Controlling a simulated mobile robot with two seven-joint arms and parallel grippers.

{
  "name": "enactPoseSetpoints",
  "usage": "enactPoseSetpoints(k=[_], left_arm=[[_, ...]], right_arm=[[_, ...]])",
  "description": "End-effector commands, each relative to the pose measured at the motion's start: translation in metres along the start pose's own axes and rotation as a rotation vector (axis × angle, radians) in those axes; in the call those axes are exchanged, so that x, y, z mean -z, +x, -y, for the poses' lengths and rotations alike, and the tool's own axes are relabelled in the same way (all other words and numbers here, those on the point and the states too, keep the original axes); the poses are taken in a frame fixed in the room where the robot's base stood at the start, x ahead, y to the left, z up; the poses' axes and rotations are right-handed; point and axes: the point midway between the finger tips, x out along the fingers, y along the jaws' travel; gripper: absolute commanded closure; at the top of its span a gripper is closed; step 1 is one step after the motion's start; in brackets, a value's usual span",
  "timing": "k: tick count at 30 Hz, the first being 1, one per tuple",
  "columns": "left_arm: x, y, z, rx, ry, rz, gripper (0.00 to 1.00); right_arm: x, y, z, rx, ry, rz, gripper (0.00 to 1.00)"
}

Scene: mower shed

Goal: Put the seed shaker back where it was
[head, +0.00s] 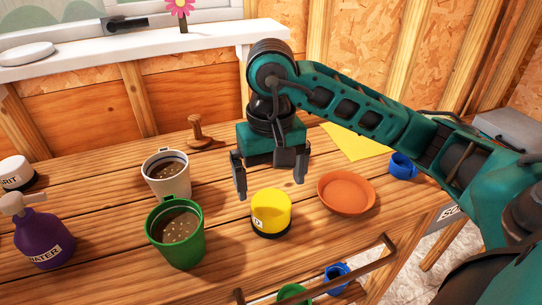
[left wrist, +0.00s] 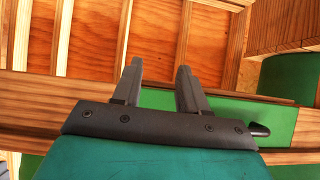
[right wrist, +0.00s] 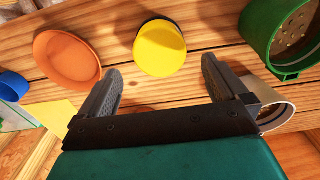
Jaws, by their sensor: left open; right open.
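The seed shaker (head: 271,208) is a yellow pot with a dark base and a partly visible label ending in D. It stands upright on the wooden bench, between the green pot and the orange saucer. It also shows in the right wrist view (right wrist: 160,48), ahead of the fingers. My right gripper (head: 270,188) is open and empty, hanging above and behind the shaker, apart from it. Its two fingers also show in the right wrist view (right wrist: 161,70). My left gripper (left wrist: 158,68) is open and empty in the left wrist view, facing the wooden wall; it is outside the head view.
A green pot (head: 178,248) and a white pot (head: 166,183), both with soil, stand left of the shaker. An orange saucer (head: 346,204) and blue cup (head: 403,166) are to its right. A purple water sprayer (head: 42,240) and grit shaker (head: 16,173) stand far left.

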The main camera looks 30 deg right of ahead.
Motion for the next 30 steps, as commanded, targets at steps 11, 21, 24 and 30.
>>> enactPoseSetpoints(k=[11, 21, 24, 30], left_arm=[[0.005, -0.007, 0.004, 0.010, 0.002, -0.004, 0.57], [0.004, -0.007, 0.002, 0.006, 0.002, 0.001, 0.57], [0.004, -0.007, 0.002, 0.005, 0.002, 0.002, 0.57], [0.004, -0.007, 0.001, 0.003, 0.001, 0.002, 0.57]], right_arm=[[0.000, -0.043, 0.000, -0.001, 0.001, 0.000, 0.00], [0.000, -0.044, 0.000, -0.001, 0.001, 0.001, 0.00], [0.000, -0.044, 0.000, -0.001, 0.001, 0.001, 0.00], [0.000, -0.044, 0.000, -0.001, 0.001, 0.001, 0.00]])
